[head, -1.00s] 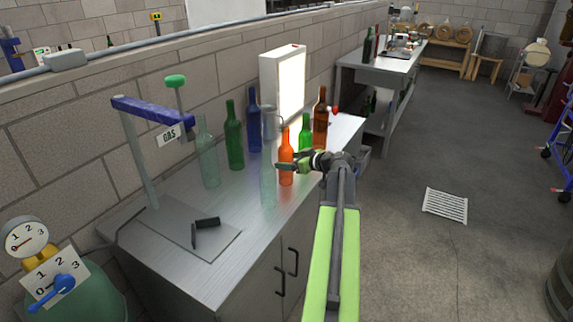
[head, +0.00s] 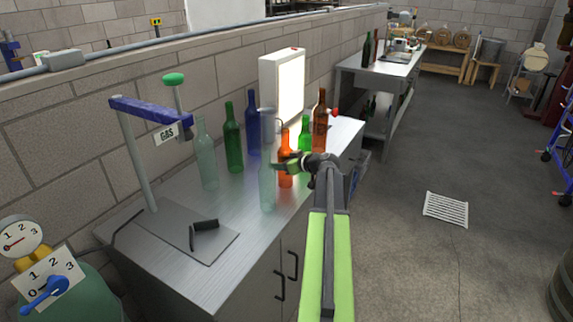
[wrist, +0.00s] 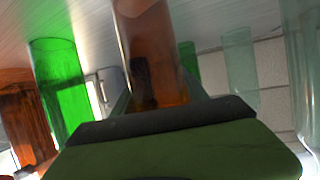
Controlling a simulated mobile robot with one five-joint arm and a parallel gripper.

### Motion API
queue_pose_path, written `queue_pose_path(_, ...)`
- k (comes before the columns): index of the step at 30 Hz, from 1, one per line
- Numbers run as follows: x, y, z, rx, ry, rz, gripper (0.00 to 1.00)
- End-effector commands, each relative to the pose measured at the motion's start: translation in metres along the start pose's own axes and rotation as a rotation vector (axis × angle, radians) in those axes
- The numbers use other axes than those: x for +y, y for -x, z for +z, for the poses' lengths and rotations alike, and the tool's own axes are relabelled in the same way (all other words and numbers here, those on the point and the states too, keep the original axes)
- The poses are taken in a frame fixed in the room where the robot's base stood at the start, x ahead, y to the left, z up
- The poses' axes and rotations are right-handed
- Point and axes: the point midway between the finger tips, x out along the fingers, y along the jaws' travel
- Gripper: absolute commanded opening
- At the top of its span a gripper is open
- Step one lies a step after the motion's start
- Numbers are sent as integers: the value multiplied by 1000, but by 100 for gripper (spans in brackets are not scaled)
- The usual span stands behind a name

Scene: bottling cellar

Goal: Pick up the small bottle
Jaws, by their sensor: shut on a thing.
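A small orange bottle (head: 286,178) stands upright on the metal bench (head: 230,225), and I see no gap under it. My gripper (head: 288,164) reaches it from the right and is shut on it at mid height. In the wrist view the orange-brown glass (wrist: 155,45) fills the space between the jaws, and a dark finger shows by it. A pale clear bottle (head: 267,185) stands close on the left, in front of the gripper's tips. The orange bottle's far side is hidden.
A small green bottle (head: 305,135) and a brown bottle (head: 320,125) stand behind. Blue (head: 253,125), green (head: 233,145) and clear (head: 207,160) bottles stand on the left. A lit panel (head: 290,85) is against the wall. The bench front is mostly free.

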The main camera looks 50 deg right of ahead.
Motion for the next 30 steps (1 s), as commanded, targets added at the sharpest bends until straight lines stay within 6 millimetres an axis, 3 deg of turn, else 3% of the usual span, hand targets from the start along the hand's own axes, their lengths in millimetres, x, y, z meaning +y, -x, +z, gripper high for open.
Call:
queue_pose_path(1, 0, 0, 0, 0, 0, 0, 17)
queue_pose_path(5, 0, 0, 0, 0, 0, 0, 0)
queue_pose_path(14, -1, 0, -2, 1, 0, -1, 0)
queue_pose_path(23, -1, 14, -36, 1, 0, -1, 0)
queue_pose_path(25, -1, 19, -48, 1, 0, -1, 0)
queue_pose_path(30, 10, 63, -52, 1, -1, 1, 0)
